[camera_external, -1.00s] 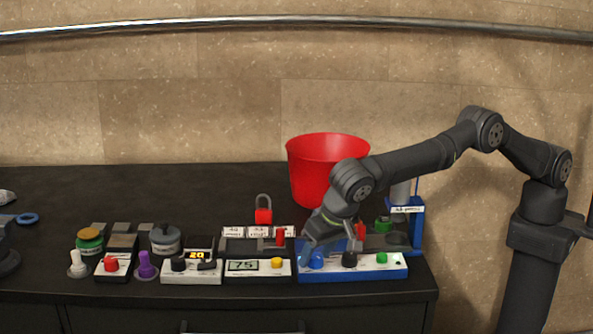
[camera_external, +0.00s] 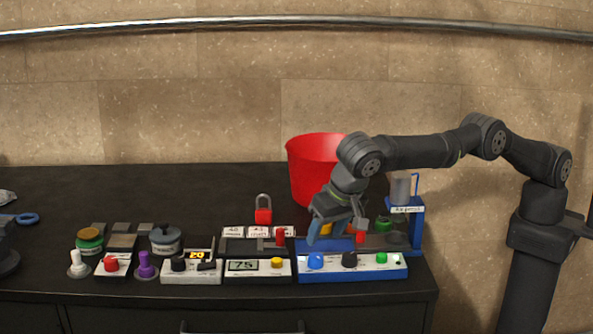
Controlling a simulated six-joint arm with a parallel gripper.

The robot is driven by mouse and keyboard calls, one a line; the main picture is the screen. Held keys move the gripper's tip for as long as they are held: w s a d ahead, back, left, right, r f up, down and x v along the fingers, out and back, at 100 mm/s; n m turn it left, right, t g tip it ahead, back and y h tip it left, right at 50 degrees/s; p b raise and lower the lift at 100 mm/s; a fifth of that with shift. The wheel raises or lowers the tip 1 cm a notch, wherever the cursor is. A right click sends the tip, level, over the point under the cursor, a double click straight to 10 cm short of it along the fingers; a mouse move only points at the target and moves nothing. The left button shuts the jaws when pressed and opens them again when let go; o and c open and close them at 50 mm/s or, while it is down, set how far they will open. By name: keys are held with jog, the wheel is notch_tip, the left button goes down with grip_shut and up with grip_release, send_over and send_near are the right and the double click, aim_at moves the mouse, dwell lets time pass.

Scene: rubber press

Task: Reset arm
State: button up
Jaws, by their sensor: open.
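My gripper (camera_external: 337,237) hangs above the blue-and-white control box (camera_external: 352,269) at the right of the bench. It is open, and I see nothing held between its fingers. It points down and is tilted a little to the left. The box carries a blue knob (camera_external: 315,261), a black knob (camera_external: 349,259) and a green button (camera_external: 381,258). All three show clear of my fingers. The red piece (camera_external: 360,237) beside the gripper is partly hidden by it.
A red bucket (camera_external: 308,172) stands behind my wrist. The blue press stand (camera_external: 416,232) is close on the right. The bench's back left is clear.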

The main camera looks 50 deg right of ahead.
aim_at(315, 255)
jog(key=x, duration=0.6)
jog(key=shift+f, duration=0.1)
jog(key=shift+w+f, duration=0.2)
jog(key=shift+f, duration=0.05)
jog(key=n+y, duration=0.2)
jog(key=n, duration=0.3)
jog(key=shift+d, duration=0.15)
jog(key=n+g+y, duration=0.1)
jog(key=n, duration=0.3)
jog(key=shift+w, duration=0.1)
jog(key=n, duration=0.2)
jog(key=n+g+y, duration=0.1)
jog(key=n, duration=0.1)
jog(key=shift+w+n+g, duration=0.1)
jog(key=shift+n+g, duration=0.2)
jog(key=n+g, duration=0.1)
jog(key=n, duration=0.1)
jog(key=n+y, duration=0.1)
jog(key=n, duration=0.1)
jog(key=shift+w+n+g, duration=0.1)
jog(key=shift+n+g, duration=0.2)
jog(key=shift+g, duration=0.1)
jog(key=v, duration=0.6)
